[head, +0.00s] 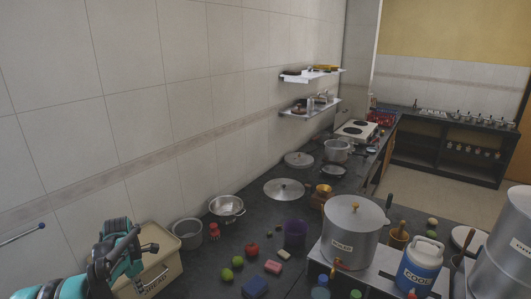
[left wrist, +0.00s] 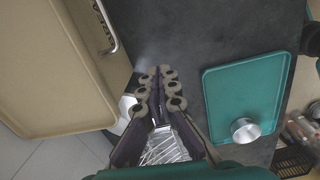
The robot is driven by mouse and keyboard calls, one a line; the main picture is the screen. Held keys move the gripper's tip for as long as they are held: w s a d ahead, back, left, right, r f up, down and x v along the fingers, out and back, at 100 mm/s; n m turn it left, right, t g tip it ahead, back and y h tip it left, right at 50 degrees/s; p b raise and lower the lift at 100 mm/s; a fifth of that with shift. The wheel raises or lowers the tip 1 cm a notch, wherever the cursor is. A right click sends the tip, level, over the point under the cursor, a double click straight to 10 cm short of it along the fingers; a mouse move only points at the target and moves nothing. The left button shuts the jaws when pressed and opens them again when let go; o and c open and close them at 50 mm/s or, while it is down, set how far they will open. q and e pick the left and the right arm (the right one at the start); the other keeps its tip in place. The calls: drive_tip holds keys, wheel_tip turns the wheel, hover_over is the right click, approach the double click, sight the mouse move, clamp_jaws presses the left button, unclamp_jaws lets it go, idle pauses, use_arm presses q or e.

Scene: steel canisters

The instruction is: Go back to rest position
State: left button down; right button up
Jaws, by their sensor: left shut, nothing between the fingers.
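My left arm (head: 118,245) stands at the lower left of the head view, in front of the beige bread box (head: 165,278). In the left wrist view my left gripper (left wrist: 160,88) has its two dark fingers with grey rounded pads close together, with nothing between them. It is above the dark counter (left wrist: 215,35), between the bread box (left wrist: 45,70) on the left and a teal tray (left wrist: 240,85) on the right. A labelled steel canister (head: 350,238) stands to the right in the head view, and a larger one (head: 505,250) is cut off at the right edge. My right gripper is out of view.
A small metal cup (left wrist: 245,131) sits on the teal tray. A steel colander (head: 226,208), a pot (head: 187,234), a purple cup (head: 295,233), fruit and a blue-and-white cooler (head: 421,266) crowd the counter. The tiled wall (head: 130,90) runs behind it.

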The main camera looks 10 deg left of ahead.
use_arm(q)
drive_tip(key=s+d+r+m+t+b, duration=0.1)
drive_tip(key=s+d+r+m, duration=0.1)
drive_tip(key=d+r+m, duration=0.3)
drive_tip(key=s+d+m+t+y, duration=0.1)
drive_tip(key=s+d+m, duration=0.1)
drive_tip(key=d+m, duration=0.3)
drive_tip(key=s+d+r+m+t+b, duration=0.1)
drive_tip(key=d+r+m, duration=0.2)
drive_tip(key=d, duration=0.4)
drive_tip(key=s+d+f+m+t+h+b, duration=0.1)
drive_tip(key=s+d+f+m+t+b, duration=0.1)
drive_tip(key=s+d+m, duration=0.9)
drive_tip(key=d+f+m+t, duration=0.1)
drive_tip(key=m+t, duration=0.1)
drive_tip(key=m, duration=0.3)
drive_tip(key=shift+s+d, duration=0.35)
drive_tip(key=shift+s, duration=0.05)
